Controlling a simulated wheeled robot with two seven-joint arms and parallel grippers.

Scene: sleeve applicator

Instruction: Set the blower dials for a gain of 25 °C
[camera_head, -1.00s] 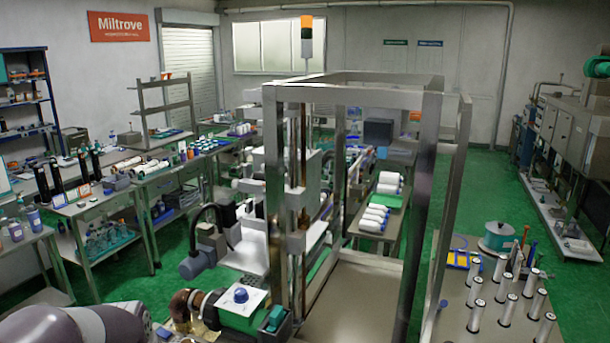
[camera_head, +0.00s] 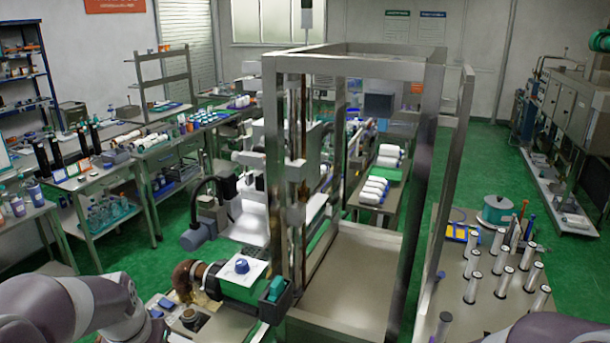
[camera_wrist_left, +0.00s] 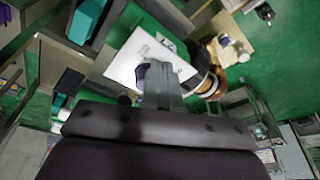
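The blower is a green body (camera_head: 238,290) with a white plate on top, joined to a brown elbow pipe, in the lower middle of the head view. A round blue dial (camera_head: 241,266) stands on the plate. In the left wrist view the white plate (camera_wrist_left: 122,68) carries small markings too small to read, and the dial (camera_wrist_left: 141,74) is partly hidden by my left gripper (camera_wrist_left: 161,66). Its grey fingers look together, over the plate, beside the dial from this angle; contact cannot be told. The left gripper is outside the head view, and the right gripper is in neither view.
A dark box with a teal part (camera_head: 275,290) sits right beside the blower. A tall metal frame (camera_head: 355,65) rises behind it. White cylinders (camera_head: 503,282) stand on a table at the right. Green floor (camera_head: 120,262) lies open at left.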

